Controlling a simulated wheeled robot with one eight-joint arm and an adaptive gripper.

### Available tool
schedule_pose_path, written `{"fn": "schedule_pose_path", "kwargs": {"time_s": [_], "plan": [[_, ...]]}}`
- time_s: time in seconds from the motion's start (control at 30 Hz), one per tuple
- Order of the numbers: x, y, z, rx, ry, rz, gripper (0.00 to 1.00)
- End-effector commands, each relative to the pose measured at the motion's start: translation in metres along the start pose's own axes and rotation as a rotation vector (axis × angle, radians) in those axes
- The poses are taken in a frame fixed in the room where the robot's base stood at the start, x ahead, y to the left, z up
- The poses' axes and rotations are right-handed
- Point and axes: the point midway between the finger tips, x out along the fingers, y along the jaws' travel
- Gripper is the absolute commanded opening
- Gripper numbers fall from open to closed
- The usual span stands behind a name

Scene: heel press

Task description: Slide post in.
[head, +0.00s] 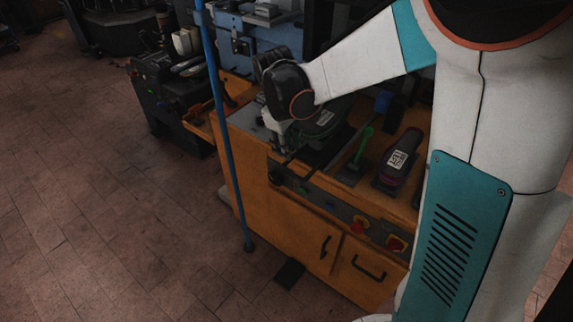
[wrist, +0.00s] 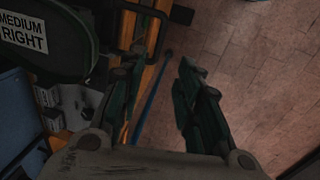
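My gripper (head: 284,152) hangs over the front left part of the orange press cabinet (head: 290,225) in the head view. A dark form labelled "MEDIUM RIGHT" (wrist: 30,38) lies left of the fingers in the wrist view. I cannot make out for certain which part is the post. My wrist and arm hide much of the press behind them in the head view.
A blue upright pole (head: 222,120) stands at the cabinet's left side. A green-handled brush (head: 362,147) and a dark labelled form (head: 400,160) lie on the worktop. Red buttons (head: 359,226) sit on the front panel. The tiled floor (head: 110,210) at left is clear.

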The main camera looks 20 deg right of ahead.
Motion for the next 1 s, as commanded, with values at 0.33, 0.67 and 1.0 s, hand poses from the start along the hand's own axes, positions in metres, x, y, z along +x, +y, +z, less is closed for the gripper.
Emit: {"fn": "schedule_pose_path", "kwargs": {"time_s": [0.33, 0.67, 1.0], "plan": [[0.068, 0.0, 0.0, 0.002, 0.001, 0.0, 0.31], [0.117, 0.0, 0.0, 0.002, 0.002, 0.0, 0.31], [0.127, 0.0, 0.0, 0.001, 0.002, 0.0, 0.31]]}}
